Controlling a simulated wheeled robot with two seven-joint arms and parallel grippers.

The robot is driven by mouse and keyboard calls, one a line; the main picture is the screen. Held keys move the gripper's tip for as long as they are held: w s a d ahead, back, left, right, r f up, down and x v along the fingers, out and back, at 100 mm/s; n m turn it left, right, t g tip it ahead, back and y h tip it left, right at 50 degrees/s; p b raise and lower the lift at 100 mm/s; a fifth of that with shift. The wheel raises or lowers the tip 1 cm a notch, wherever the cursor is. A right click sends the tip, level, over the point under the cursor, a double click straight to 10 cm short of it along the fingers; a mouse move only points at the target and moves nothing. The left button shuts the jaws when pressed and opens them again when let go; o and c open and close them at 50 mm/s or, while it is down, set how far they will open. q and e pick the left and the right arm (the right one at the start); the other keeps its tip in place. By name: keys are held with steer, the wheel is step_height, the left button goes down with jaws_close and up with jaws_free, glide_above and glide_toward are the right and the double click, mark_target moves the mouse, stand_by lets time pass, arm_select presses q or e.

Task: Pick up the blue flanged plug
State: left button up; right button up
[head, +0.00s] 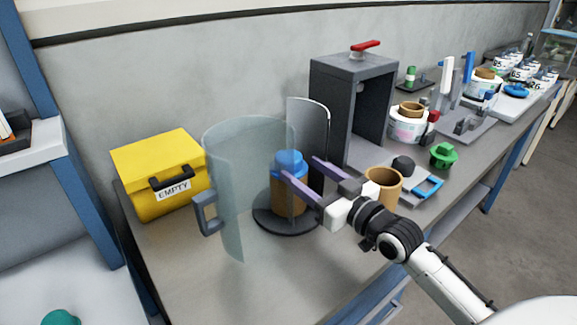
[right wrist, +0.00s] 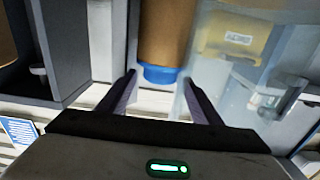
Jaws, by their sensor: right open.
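The blue flanged plug (head: 289,163) sits on top of an upright brown cardboard core (head: 288,196), which stands on a dark round base (head: 262,219). My right gripper (head: 298,166) is open, its two purple fingers reaching toward the plug from the right. In the right wrist view the plug (right wrist: 160,75) shows between the open fingertips (right wrist: 160,79), at the end of the core (right wrist: 166,30); I cannot tell whether either finger touches it. My left gripper is not in view.
A clear curved guard (head: 236,180) with a grey handle stands left of the core. A yellow box (head: 150,160) marked EMPTY is further left. A grey frame (head: 345,78) with a red lever stands behind. Another cardboard core (head: 382,190) and a green flanged part (head: 442,155) are right.

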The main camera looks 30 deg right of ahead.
mark_target(298, 167)
steer(key=w, duration=0.4)
steer(key=shift+w+a+f, duration=0.15)
steer(key=shift+a, duration=0.05)
steer(key=shift+c, duration=0.4)
steer(key=c, duration=0.8)
